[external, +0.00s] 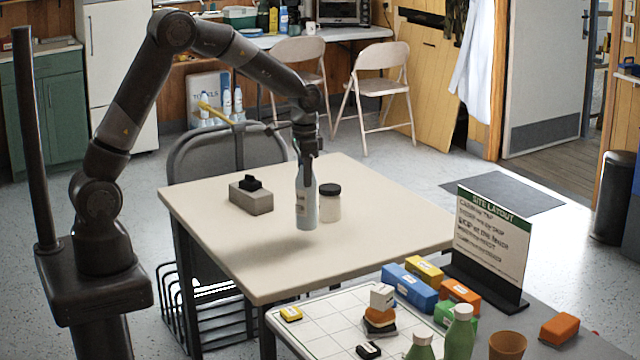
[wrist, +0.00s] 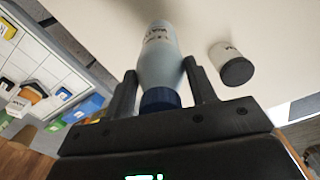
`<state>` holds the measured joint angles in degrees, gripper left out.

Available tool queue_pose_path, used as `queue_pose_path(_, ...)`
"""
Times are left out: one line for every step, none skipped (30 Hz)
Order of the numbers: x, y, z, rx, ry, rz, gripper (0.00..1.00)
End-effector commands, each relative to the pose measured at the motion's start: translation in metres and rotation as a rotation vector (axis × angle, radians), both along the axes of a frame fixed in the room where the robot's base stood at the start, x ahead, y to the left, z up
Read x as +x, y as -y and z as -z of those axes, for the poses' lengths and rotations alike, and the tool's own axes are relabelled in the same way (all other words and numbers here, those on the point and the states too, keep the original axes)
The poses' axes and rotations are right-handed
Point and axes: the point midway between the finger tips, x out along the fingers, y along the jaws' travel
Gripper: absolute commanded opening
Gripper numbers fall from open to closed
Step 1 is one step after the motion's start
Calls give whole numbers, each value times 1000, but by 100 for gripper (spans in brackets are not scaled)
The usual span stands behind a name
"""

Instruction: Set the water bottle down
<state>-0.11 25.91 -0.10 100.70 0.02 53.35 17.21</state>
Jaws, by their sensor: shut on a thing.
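The water bottle (external: 306,205) is pale blue with a printed label and hangs upright from my gripper (external: 308,155) over the beige table (external: 375,190). My gripper is shut on its upper part. In the wrist view the bottle (wrist: 160,62) lies between the two fingers of my gripper (wrist: 160,88), with its dark blue cap nearest the camera. In the external view its base seems a little above the table top, with a soft shadow on the table below; the exact gap is hard to tell.
A white jar with a black lid (external: 330,203) stands close to the bottle's right. A grey block with a black piece on it (external: 251,195) is at the left. The table's front part is clear. A white grid board (external: 320,325) and a sign (external: 490,240) are beyond its near edge.

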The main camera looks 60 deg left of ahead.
Motion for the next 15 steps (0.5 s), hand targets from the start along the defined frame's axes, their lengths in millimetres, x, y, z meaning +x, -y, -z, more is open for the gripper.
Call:
queue_pose_path(0, 0, -1, 1, 1, 0, 0)
queue_pose_path(0, 0, -1, 1, 1, 0, 0)
queue_pose_path(0, 0, -1, 1, 1, 0, 0)
queue_pose_path(0, 0, -1, 1, 1, 0, 0)
queue_pose_path(0, 0, -1, 1, 1, 0, 0)
queue_pose_path(0, 2, -1, 1, 1, 1, 0)
queue_pose_path(0, 4, -1, 0, 1, 2, 0)
queue_pose_path(0, 8, -2, 0, 1, 3, 0)
queue_pose_path(-1, 14, -3, -1, 2, 4, 0)
queue_pose_path(-1, 21, -3, -1, 2, 5, 0)
queue_pose_path(-2, 29, -4, -1, 2, 7, 0)
queue_pose_path(-3, 42, -6, -2, 2, 8, 0)
queue_pose_path(-5, 53, -7, -2, 2, 11, 0)
queue_pose_path(-7, 65, -9, -2, 1, 11, 0)
queue_pose_path(-10, 83, -11, -2, 1, 12, 0)
